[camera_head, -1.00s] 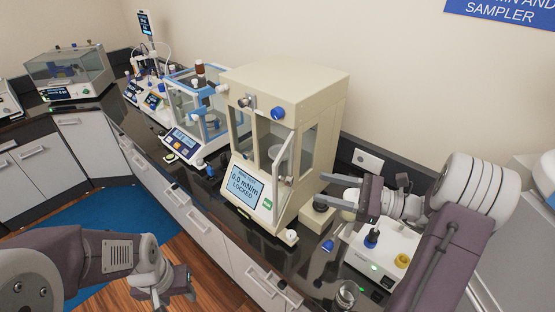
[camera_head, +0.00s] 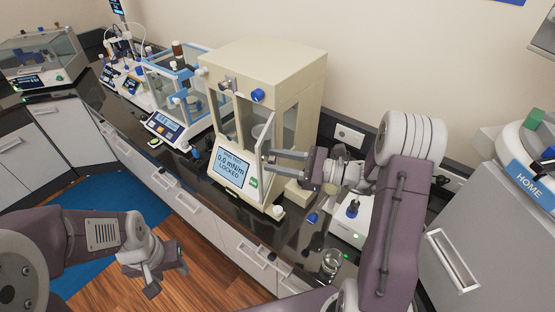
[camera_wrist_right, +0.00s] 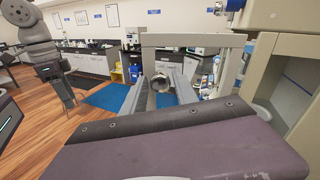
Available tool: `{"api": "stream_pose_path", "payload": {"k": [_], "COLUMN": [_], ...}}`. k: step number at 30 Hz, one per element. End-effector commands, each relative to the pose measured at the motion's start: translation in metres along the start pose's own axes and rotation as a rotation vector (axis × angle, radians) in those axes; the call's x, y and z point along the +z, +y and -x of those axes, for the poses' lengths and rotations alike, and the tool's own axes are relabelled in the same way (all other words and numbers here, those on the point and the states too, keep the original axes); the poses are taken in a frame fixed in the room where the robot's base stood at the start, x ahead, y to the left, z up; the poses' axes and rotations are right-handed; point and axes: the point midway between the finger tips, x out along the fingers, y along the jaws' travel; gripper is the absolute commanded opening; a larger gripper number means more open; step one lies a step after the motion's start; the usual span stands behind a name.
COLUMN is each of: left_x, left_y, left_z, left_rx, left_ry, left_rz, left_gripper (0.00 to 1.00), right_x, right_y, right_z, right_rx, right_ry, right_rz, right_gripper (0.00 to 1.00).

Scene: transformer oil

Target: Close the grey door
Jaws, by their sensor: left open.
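The beige-grey instrument cabinet (camera_head: 265,75) stands on the dark counter with a locked-reading screen (camera_head: 233,167). Its grey-framed glass door (camera_head: 263,150) stands swung out from the front. In the right wrist view, the door frame (camera_wrist_right: 195,40) spans the view beyond my fingers, and the cabinet is on the right. My right gripper (camera_head: 272,164) is open, its fingers pointing left beside the door; contact cannot be told. Its two fingers also show apart in the right wrist view (camera_wrist_right: 163,92). My left gripper (camera_head: 165,275) is open and empty, low over the floor, away from the door.
A blue-framed balance (camera_head: 180,95) stands left of the cabinet. A small white device (camera_head: 350,225) and a glass beaker (camera_head: 330,262) are on the counter right of it. A grey unit with a handle (camera_head: 455,260) stands at the right. The floor (camera_head: 205,265) in front is open.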

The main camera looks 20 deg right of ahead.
Motion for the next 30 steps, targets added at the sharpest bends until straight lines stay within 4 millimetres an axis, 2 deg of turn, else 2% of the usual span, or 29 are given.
{"api": "stream_pose_path", "payload": {"k": [1,3,30], "left_x": [0.0000,0.0000,-0.0001], "left_y": [0.0000,0.0000,0.0000], "left_z": [0.0000,0.0000,0.0002], "left_rx": [0.000,0.000,0.000], "left_ry": [0.000,0.000,0.000], "left_rz": [0.000,0.000,0.000], "left_gripper": [0.48,0.48,0.48], "right_x": [0.0001,0.0001,0.0010], "right_y": [0.0000,-0.0001,-0.0006], "right_z": [0.0001,0.0002,0.0005], "right_rx": [0.000,0.000,-0.001], "right_ry": [0.000,0.000,-0.002], "right_rz": [0.000,0.000,0.001], "right_gripper": [0.18,0.00,0.00]}}
